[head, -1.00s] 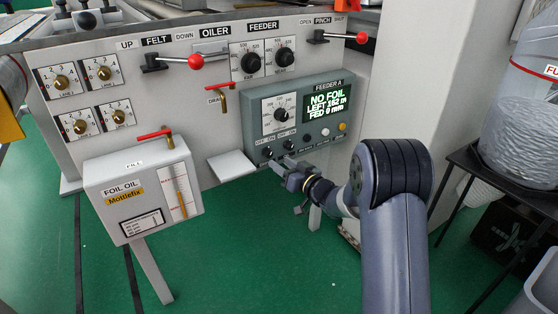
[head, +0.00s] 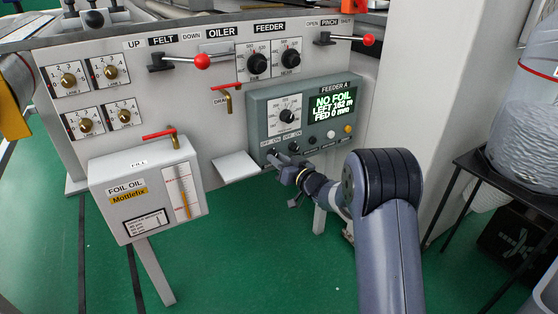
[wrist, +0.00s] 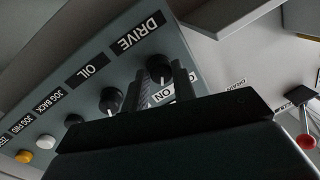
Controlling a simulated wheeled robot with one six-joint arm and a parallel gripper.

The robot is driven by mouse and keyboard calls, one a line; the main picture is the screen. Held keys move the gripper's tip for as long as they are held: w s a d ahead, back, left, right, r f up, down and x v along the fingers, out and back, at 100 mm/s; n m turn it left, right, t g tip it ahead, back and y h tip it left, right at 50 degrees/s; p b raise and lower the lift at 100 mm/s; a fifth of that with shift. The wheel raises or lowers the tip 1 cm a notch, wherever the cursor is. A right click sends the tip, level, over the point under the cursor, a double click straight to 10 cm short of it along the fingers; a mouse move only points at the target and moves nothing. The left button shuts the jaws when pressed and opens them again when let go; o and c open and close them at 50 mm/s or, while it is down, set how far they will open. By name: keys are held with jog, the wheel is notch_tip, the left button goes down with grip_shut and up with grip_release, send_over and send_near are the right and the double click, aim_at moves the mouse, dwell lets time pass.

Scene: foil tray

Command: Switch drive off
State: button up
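The drive switch is a black knob on the lower left of the grey-green Feeder A panel (head: 260,118). In the wrist view the drive knob (wrist: 159,68) sits beside the DRIVE label, with its OFF/ON label partly covered by my fingers. My gripper (head: 278,161) is at the panel's lower left edge. In the wrist view the two dark ridged fingers of my gripper (wrist: 163,86) stand apart, one on each side of the drive knob. I cannot tell whether they touch it. The knob's pointer is hidden.
The oil knob (wrist: 112,100) is close beside the drive knob, then several push buttons. The panel screen (head: 333,103) reads NO FOIL, LEFT 162 m, FED 0 mm. A light shelf (head: 236,166) juts out left of my gripper. The foil oil box (head: 148,190) stands further left.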

jog(key=c, duration=0.4)
jog(key=shift+n, duration=0.4)
jog(key=n+h+b, duration=0.1)
jog(key=n+b, duration=0.1)
jog(key=n, duration=0.3)
jog(key=n+b, duration=0.2)
jog(key=n, duration=0.3)
jog(key=shift+r+h, duration=0.2)
jog(key=shift+h, duration=0.2)
jog(key=shift+n, duration=0.3)
jog(key=o, duration=1)
